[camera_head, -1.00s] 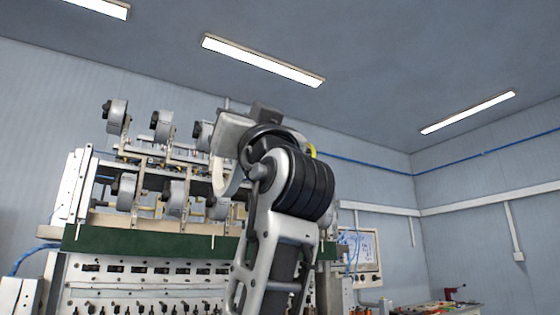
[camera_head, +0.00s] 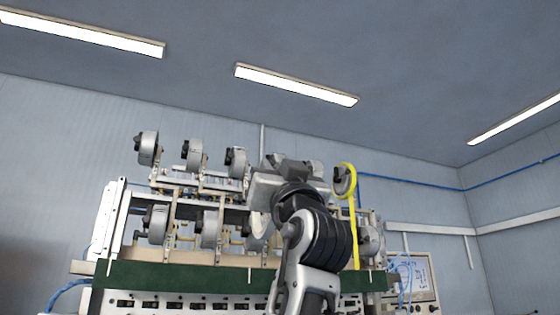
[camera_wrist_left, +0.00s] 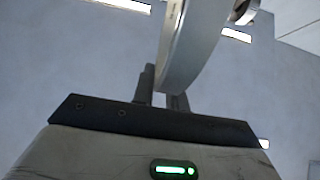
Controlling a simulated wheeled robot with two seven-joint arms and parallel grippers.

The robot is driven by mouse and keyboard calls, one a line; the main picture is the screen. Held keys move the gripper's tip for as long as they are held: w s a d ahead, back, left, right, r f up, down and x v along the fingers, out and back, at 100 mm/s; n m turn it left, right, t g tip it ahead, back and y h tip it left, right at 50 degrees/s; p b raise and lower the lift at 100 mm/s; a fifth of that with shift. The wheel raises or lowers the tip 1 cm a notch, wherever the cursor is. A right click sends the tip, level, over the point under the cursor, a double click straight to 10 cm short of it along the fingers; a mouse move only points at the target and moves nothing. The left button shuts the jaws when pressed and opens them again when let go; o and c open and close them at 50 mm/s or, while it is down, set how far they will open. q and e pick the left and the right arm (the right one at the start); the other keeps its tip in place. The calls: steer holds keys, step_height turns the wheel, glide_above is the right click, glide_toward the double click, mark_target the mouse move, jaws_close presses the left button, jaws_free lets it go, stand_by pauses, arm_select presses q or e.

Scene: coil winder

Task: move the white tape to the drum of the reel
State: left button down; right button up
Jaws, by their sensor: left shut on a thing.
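My left gripper (camera_head: 284,185) is raised in front of the winding machine in the head view, and its fingertips are hidden there. In the left wrist view its two fingers (camera_wrist_left: 164,92) are shut on the rim of the white tape (camera_wrist_left: 192,48), a wide pale ring that rises above them. In the head view a pale curved edge shows just below the gripper; I cannot tell whether it is the tape or a machine reel. Several grey reels, such as an upper one (camera_head: 194,154) and a lower one (camera_head: 211,228), sit in two rows. My right gripper is not in view.
A yellow tape (camera_head: 352,205) hangs from an upper reel (camera_head: 343,180) just right of my gripper. The machine's green beam (camera_head: 180,277) runs below the reels. A control screen (camera_head: 412,273) stands at the right. The space above the machine is clear.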

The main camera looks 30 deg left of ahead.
arm_select(q)
steer(key=w+a+p, duration=0.1)
steer(key=w+a, duration=0.1)
steer(key=a, duration=0.1)
steer(key=shift+w, duration=0.3)
steer(key=shift+w+a+p, duration=0.45)
steer(key=shift+w+a, duration=0.55)
steer(key=shift+a, duration=0.2)
steer(key=shift+w+a+p, duration=0.3)
steer(key=shift+w+a, duration=0.3)
steer(key=shift+a, duration=0.1)
steer(key=shift+w+a, duration=0.25)
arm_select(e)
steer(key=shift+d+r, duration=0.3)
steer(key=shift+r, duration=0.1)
arm_select(q)
steer(key=shift+a, duration=0.1)
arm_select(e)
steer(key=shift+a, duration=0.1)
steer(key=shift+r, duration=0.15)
